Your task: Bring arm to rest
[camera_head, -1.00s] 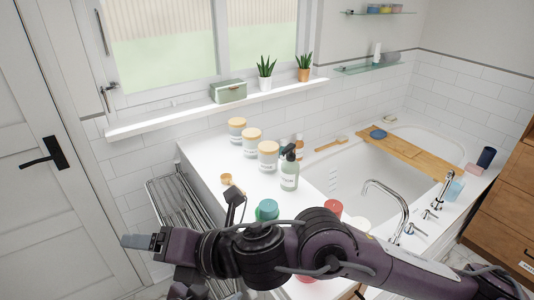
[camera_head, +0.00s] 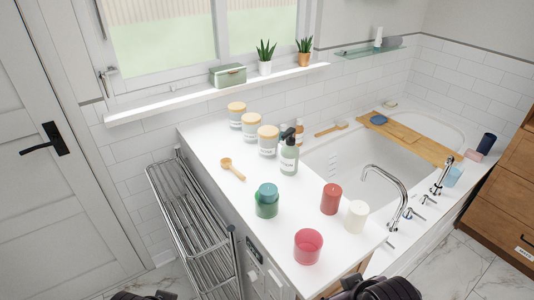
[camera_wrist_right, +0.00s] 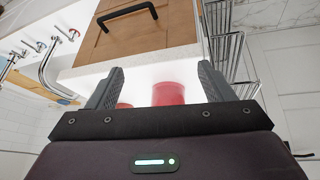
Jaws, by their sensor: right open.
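My right gripper (camera_wrist_right: 160,75) shows in the right wrist view with its two fingers spread apart and nothing between the tips. Beyond it are the white counter edge and a wooden drawer front (camera_wrist_right: 130,35) with a black handle. A red glass jar (camera_wrist_right: 168,93) shows past the fingers, apart from them. In the head view only dark, rounded parts of my arms show at the bottom edge. Neither gripper can be made out there, and my left gripper is not visible.
The white counter (camera_head: 215,165) bears a pink-red jar (camera_head: 308,246), red candle (camera_head: 330,199), white candle (camera_head: 356,216), green jar (camera_head: 267,201), soap bottle (camera_head: 289,155) and wooden scoop (camera_head: 232,168). A metal rack (camera_head: 190,225) stands left. The bathtub (camera_head: 350,165) has a wooden tray (camera_head: 400,138) across it.

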